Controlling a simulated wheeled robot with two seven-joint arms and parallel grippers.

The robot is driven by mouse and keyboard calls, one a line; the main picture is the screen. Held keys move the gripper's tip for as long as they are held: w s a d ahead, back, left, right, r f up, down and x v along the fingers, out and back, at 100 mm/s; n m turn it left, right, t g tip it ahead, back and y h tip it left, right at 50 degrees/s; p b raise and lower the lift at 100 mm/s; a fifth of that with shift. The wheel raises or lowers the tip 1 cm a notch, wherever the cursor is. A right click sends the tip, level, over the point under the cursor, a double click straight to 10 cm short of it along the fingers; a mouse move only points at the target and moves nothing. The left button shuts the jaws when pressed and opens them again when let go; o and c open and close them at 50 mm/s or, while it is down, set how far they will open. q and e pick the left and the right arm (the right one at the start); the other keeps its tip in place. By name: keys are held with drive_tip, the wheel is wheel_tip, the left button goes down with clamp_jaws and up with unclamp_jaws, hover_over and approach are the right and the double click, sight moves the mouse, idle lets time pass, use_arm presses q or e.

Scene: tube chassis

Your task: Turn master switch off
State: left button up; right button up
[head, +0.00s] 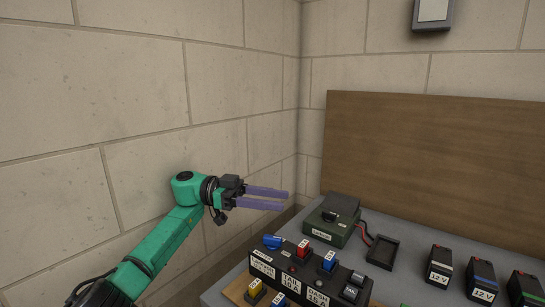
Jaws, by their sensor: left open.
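A dark green box (332,222) with a black raised part (341,207) on its top stands at the back left of the grey table. My right gripper is not in view.
A black empty tray (382,252) sits right of the green box. Several 12 V batteries (440,266) stand at the right. A wooden board (430,145) rises behind the table (405,285).

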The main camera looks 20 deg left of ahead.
use_arm(q)
wheel_tip(320, 180, up, 10)
drive_tip(key=shift+p, duration=0.35)
drive_tip(key=o, duration=0.6)
drive_tip(key=shift+c, duration=0.2)
